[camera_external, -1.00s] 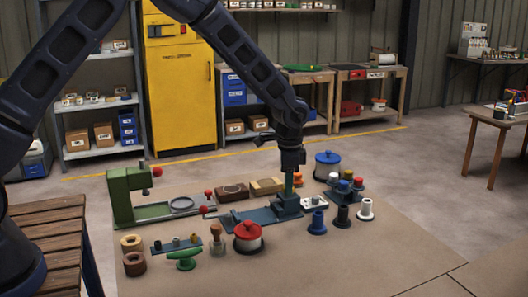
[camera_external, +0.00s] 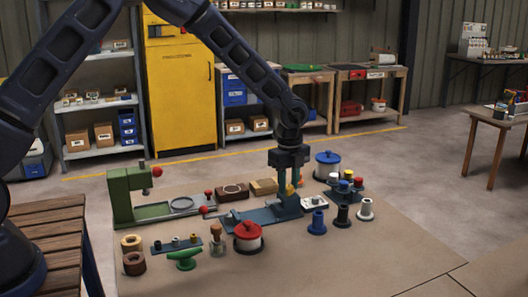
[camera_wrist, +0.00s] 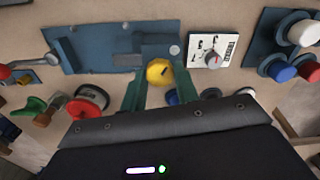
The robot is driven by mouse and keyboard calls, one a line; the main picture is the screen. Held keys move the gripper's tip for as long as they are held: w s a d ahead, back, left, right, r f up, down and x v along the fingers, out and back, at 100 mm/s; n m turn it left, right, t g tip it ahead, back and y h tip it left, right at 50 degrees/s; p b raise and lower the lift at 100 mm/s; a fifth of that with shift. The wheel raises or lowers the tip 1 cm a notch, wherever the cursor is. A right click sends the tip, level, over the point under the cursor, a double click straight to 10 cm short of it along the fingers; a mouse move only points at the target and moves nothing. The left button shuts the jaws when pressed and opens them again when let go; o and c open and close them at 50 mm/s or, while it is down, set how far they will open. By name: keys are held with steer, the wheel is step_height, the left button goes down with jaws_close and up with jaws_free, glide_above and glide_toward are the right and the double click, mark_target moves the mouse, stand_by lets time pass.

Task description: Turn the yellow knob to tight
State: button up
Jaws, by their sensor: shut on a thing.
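The yellow knob (camera_wrist: 157,72) sits between the two green fingers of my gripper (camera_wrist: 160,80) in the wrist view. A short dark mark shows on its face, pointing to the upper right. The fingers are shut on the knob, one at each side. In the external view my gripper (camera_external: 288,189) points straight down, and a bit of yellow shows between its fingers. The knob is mounted at the right end of a blue-grey fixture plate (camera_wrist: 102,48), which lies on the tan mat (camera_external: 330,262). I cannot read any tight marking.
A white dial plate (camera_wrist: 203,60) is close to the right of the knob. Blue, black and white spools stand in front, and a red-lidded pot (camera_external: 247,240) stands front left. A green stand (camera_external: 122,200) is at the left. The mat's front right is clear.

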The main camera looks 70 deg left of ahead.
mark_target(288, 187)
steer(key=shift+m, duration=2.3)
steer(key=o, duration=1)
steer(key=shift+c, duration=0.2)
steer(key=shift+r, duration=0.1)
step_height(288, 187, up, 10)
steer(key=shift+r, duration=0.25)
